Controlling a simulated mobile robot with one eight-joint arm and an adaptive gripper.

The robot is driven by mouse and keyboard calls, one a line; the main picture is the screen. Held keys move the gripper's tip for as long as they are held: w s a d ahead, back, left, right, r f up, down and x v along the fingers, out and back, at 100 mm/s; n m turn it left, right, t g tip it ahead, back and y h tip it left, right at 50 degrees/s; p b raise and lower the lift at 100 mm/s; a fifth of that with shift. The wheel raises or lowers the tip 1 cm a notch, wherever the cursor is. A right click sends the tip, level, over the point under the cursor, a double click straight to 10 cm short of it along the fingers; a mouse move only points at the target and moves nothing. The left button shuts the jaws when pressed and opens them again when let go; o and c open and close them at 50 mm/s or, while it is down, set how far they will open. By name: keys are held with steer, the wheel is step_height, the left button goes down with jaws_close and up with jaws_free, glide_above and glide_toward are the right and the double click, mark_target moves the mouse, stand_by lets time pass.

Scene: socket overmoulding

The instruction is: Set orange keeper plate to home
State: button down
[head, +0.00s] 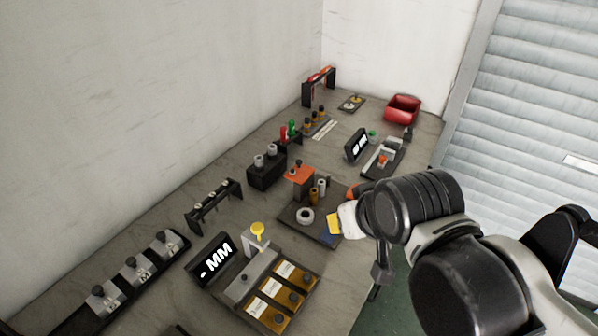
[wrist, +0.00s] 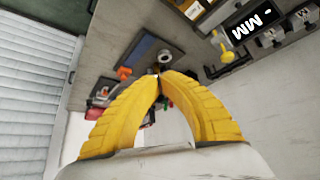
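The orange plate (head: 299,175) sits on top of a block on a dark fixture base (head: 291,220) in the middle of the bench in the head view. I take it to be the keeper plate. My gripper (head: 335,226) is right of and nearer than the plate, over the front right of the fixture base. In the wrist view the yellow fingers of my gripper (wrist: 159,76) meet at their tips, with nothing visible held. A white ring (wrist: 163,57) shows just beyond the tips; the fingers hide part of the fixture. I cannot tell where home is.
A tray with several orange-brown pads (head: 268,319) and an MM display (head: 215,261) stand at the front left. Another fixture with a small orange part (head: 383,158), a second display (head: 357,146) and a red bin (head: 402,109) stand farther back. The wall bounds the left.

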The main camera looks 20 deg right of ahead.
steer(key=c, duration=1.7)
jaws_free()
steer(key=o, duration=0.4)
steer(key=shift+w+r, duration=0.2)
steer(key=shift+r, duration=0.1)
steer(key=shift+c, duration=0.2)
steer(key=w+r+m+g+p, duration=0.2)
steer(key=w+r+m, duration=0.2)
steer(key=w+r, duration=0.3)
steer(key=m+g+p, duration=0.5)
steer(key=m+p, duration=0.2)
steer(key=m, duration=0.8)
glide_above(299, 161)
step_height(299, 161, down, 11)
step_height(299, 161, down, 10)
steer(key=b, duration=0.3)
steer(key=shift+f, duration=0.25)
